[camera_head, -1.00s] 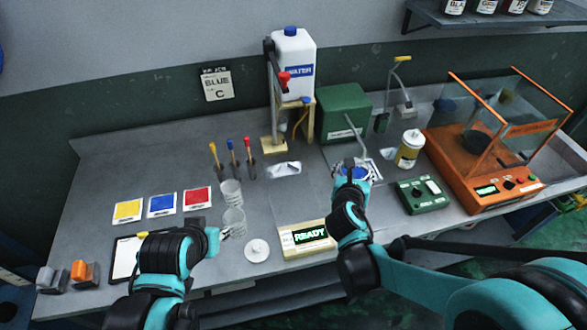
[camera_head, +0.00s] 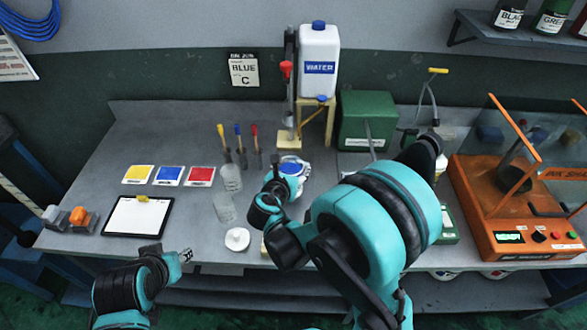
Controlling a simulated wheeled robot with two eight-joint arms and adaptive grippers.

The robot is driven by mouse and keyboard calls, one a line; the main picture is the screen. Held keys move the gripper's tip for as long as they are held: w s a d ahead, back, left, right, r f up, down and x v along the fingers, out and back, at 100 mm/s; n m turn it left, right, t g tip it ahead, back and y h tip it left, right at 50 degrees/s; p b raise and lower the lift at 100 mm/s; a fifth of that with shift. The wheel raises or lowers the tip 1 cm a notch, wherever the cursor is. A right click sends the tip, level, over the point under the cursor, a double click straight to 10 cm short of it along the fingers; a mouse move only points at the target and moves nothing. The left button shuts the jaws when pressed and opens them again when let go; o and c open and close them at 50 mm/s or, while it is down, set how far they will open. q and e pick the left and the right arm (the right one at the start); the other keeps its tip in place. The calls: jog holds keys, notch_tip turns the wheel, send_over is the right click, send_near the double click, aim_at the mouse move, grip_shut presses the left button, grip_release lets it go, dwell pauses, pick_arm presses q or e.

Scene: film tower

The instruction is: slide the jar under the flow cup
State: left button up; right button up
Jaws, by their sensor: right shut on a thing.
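The jar (camera_head: 292,167), pale with blue at its top, is at the middle of the bench in front of the wooden-based stand (camera_head: 289,138) with a red handle. My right gripper (camera_head: 283,180) is shut on the jar from the near side and hides part of it. I cannot make out the flow cup for sure. My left gripper (camera_head: 185,256) is low over the front edge of the bench, away from the jar; its fingers are too small to read.
Two clear cups (camera_head: 225,207) stand left of my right gripper, with a white lid (camera_head: 237,239) nearer. A water jug (camera_head: 319,62) and green box (camera_head: 367,121) stand behind. An orange machine (camera_head: 520,205) fills the right end. A clipboard (camera_head: 138,216) lies left.

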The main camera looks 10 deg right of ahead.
jog(key=shift+w+d+f, duration=0.2)
jog(key=shift+w+d, duration=0.05)
jog(key=shift+w, duration=0.5)
jog(key=shift+w+d+f, duration=0.2)
jog(key=shift+w+d, duration=0.05)
jog(key=shift+w, duration=0.5)
jog(key=shift+w+d+f, duration=0.2)
jog(key=shift+w+d, duration=0.05)
jog(key=shift+w, duration=0.5)
jog(key=shift+w+d+f+b, duration=0.1)
jog(key=shift+w+d+b, duration=0.2)
jog(key=shift+w, duration=0.55)
jog(key=shift+w+d+b, duration=0.2)
jog(key=shift+w+b, duration=0.05)
jog(key=shift+w, duration=0.6)
jog(key=shift+f+b, duration=0.2)
jog(key=shift+b, duration=0.1)
jog(key=o, duration=1.8)
